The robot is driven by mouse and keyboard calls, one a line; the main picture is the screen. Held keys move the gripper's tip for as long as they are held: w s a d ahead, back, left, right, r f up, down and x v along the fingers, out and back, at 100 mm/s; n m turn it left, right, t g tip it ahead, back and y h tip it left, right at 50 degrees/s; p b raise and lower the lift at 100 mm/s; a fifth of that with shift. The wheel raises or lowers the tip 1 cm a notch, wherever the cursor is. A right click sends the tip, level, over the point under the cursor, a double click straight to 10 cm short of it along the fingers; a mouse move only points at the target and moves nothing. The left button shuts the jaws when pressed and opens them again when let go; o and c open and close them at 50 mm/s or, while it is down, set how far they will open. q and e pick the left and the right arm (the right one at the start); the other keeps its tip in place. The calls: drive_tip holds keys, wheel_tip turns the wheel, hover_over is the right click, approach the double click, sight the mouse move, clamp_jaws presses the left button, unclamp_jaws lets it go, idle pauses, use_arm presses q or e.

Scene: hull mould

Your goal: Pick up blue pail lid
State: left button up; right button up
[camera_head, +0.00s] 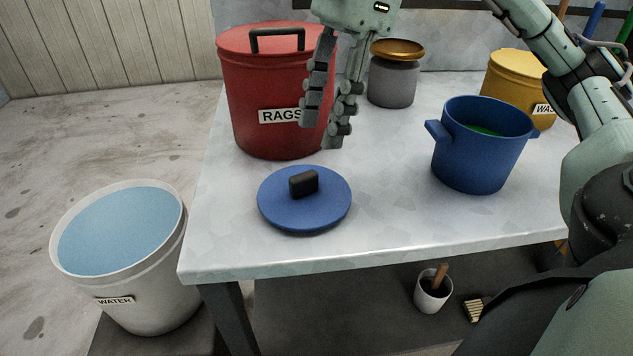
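The blue pail lid (328,206) is a round disc with a black knob handle (303,183). It lies flat on the grey table top, near the table's front edge. The blue pail (468,158) stands uncovered to the right, with green contents visible inside. My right gripper (322,135) points down in front of the red RAGS bin, above and beyond the lid. Its two fingers are apart, with nothing visible between them. It does not touch the lid. My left gripper is out of view.
The red RAGS bin (250,135), a grey jar (392,84) with a copper lid and a yellow bin (505,75) stand on the table (400,220). A white WATER bucket (150,300) stands lower left. A white cup (430,298) is below the table top.

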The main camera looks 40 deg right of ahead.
sight(305, 174)
drive_tip(key=x, duration=0.7)
drive_tip(key=shift+a+f, duration=0.25)
clamp_jaws()
